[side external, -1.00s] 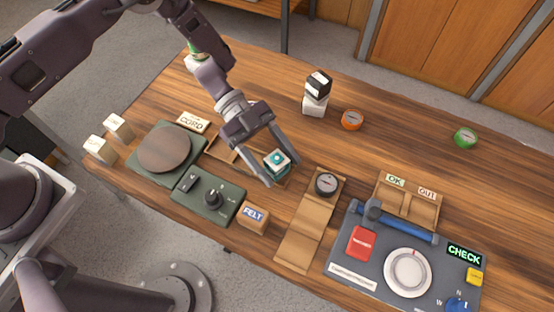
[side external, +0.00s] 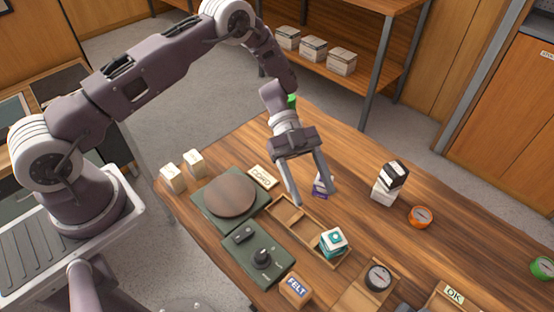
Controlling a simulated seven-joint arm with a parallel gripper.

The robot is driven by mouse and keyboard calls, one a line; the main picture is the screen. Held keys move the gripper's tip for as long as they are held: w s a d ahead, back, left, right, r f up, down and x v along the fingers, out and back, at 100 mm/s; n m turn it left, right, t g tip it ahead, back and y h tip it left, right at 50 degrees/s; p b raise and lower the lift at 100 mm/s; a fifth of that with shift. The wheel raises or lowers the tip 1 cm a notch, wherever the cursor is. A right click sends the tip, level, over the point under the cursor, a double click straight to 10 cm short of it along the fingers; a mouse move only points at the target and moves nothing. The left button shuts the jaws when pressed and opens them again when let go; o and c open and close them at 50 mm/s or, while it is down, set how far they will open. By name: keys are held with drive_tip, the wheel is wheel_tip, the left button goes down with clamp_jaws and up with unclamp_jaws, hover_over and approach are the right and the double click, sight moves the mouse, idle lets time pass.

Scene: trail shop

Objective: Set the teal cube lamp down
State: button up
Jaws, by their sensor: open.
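The teal cube lamp (side external: 333,241), with a pale top face and a teal round mark, sits at the right end of a shallow wooden tray (side external: 316,222). I cannot tell whether it is one block or rests on another teal piece. My gripper (side external: 312,200) is open and empty, up and to the left of the lamp and apart from it. Its fingers point down over the tray's far side. A small white and purple block (side external: 323,185) stands behind the right finger, which partly hides it.
A green panel with a knob (side external: 262,256) and a round wooden plate (side external: 231,195) lie left of the tray. A FELT block (side external: 296,289) and a dark dial (side external: 378,277) are near the front. A black and white stack (side external: 391,180) and orange roll (side external: 420,216) stand right.

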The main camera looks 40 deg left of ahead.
drive_tip(key=w+r+t, duration=0.1)
drive_tip(key=w, duration=0.1)
drive_tip(key=w+d+r+n+t, duration=0.1)
drive_tip(key=w+r, duration=0.1)
drive_tip(key=w+r+t, duration=0.1)
drive_tip(key=t, duration=0.1)
drive_tip(key=shift+w+d+r, duration=0.15)
drive_tip(key=shift+w+r, duration=0.1)
drive_tip(key=shift+w, duration=0.15)
drive_tip(key=w+a+r+n+t+y, duration=0.3)
drive_tip(key=w+r+n+t, duration=0.2)
drive_tip(key=w+r+t, duration=0.65)
drive_tip(key=s+a+r+n+t+y, duration=0.35)
drive_tip(key=a+r+n+y, duration=0.35)
drive_tip(key=a+r, duration=0.6)
drive_tip(key=s+a+r+n+g+y, duration=0.1)
drive_tip(key=s+a+n+g+y, duration=0.15)
drive_tip(key=s, duration=0.65)
drive_tip(key=s+a+r+n+g+y, duration=0.1)
drive_tip(key=s+a+r+n+y, duration=0.2)
drive_tip(key=s, duration=0.5)
drive_tip(key=s+d+f+n+g+h, duration=0.1)
drive_tip(key=s+d+f+n+g, duration=0.1)
drive_tip(key=s, duration=0.7)
drive_tip(key=s+d+f+n+g+h, duration=0.2)
drive_tip(key=s+f, duration=0.3)
drive_tip(key=s, duration=0.4)
drive_tip(key=shift+d, duration=0.3)
